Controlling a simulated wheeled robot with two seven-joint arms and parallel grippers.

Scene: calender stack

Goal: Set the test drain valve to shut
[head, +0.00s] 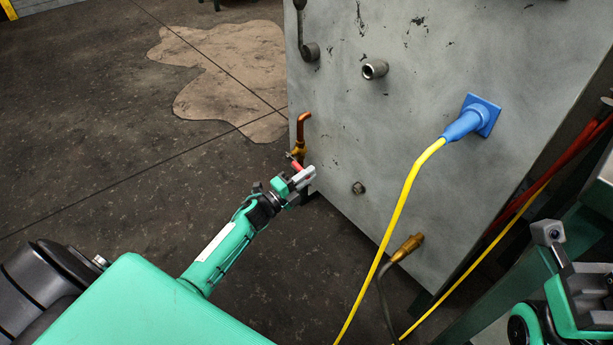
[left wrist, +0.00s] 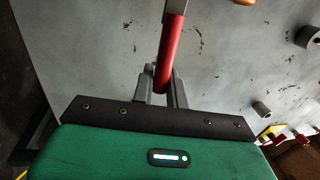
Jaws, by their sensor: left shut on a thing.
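The test drain valve is a small brass fitting (head: 299,151) under a bent copper pipe (head: 304,122) at the left edge of the grey panel (head: 420,60). Its red lever (head: 296,165) shows just below the brass body. My left gripper (head: 302,177) is at this lever. In the left wrist view the red lever (left wrist: 170,50) runs down from the top, and its lower end is between the fingers of my left gripper (left wrist: 160,88), which is shut on it. The fingers hide part of the lever in the head view. My right gripper (head: 553,250) is at the right edge, away from the valve.
A blue plug (head: 470,121) with a yellow cable (head: 401,210) is on the panel, right of the valve. Metal stubs (head: 375,69) (head: 358,187) stick out of the panel. A brass-ended hose (head: 407,248) hangs lower.

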